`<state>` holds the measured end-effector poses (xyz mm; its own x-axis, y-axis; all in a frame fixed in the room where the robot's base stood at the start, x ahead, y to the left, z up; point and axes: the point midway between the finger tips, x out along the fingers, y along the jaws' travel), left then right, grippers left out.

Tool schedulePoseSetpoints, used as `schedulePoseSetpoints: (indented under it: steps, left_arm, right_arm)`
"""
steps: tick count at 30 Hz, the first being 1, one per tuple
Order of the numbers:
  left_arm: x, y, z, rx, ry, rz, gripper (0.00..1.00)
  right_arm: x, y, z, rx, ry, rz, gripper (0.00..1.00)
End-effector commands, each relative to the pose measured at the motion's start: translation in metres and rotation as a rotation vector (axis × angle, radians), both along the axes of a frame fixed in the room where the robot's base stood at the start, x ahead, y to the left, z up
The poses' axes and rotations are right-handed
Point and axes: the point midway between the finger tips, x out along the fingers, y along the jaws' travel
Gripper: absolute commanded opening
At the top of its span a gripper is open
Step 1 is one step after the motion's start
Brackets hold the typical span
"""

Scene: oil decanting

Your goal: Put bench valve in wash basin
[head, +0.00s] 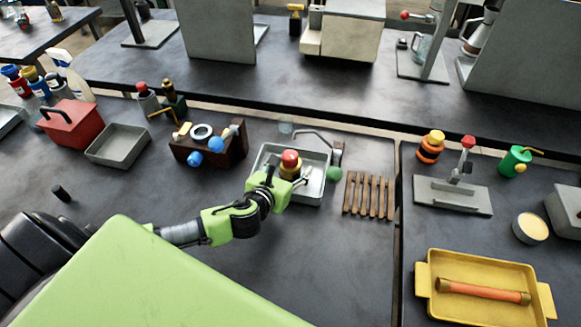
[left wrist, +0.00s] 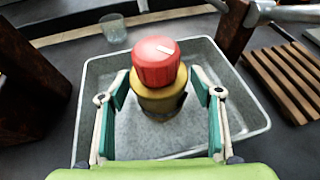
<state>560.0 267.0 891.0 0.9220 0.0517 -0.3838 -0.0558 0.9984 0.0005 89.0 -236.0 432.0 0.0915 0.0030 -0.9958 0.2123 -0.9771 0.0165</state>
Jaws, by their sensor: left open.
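The bench valve, with a red knob (head: 290,158) and a yellow body, is upright over the floor of the grey wash basin (head: 316,160). In the left wrist view the valve (left wrist: 156,62) is centred inside the rim of the basin (left wrist: 91,100). My left gripper (head: 282,181) is open, with one finger on each side of the valve. Gaps show between both fingers and the valve body. The valve's base is partly hidden, but it appears to rest in the basin. My right gripper is not in view.
A wooden slatted rack (head: 369,196) lies right of the basin. A brown block with blue knobs (head: 209,150) stands on its left. A tap-like bar and a small glass (head: 286,128) are behind. A yellow tray (head: 470,312) is at the lower right. The bench before the rack is clear.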

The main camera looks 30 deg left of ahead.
Motion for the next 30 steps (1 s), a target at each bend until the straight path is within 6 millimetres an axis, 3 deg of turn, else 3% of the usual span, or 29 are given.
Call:
schedulePoseSetpoints:
  steps: [5,8,21,30]
  left_arm:
    - [0.000,0.000,0.005,0.000,-0.001,0.000,0.59]
    - [-0.011,-0.001,0.006,0.000,0.001,-0.001,0.59]
    - [-0.091,-0.005,0.039,0.001,0.001,-0.002,0.59]
    - [-0.111,-0.006,0.049,0.001,-0.001,0.000,0.59]
  right_arm:
    - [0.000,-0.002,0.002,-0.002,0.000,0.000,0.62]
    - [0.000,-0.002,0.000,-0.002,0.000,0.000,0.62]
    - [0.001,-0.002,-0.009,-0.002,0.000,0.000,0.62]
    - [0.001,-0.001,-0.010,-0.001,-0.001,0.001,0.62]
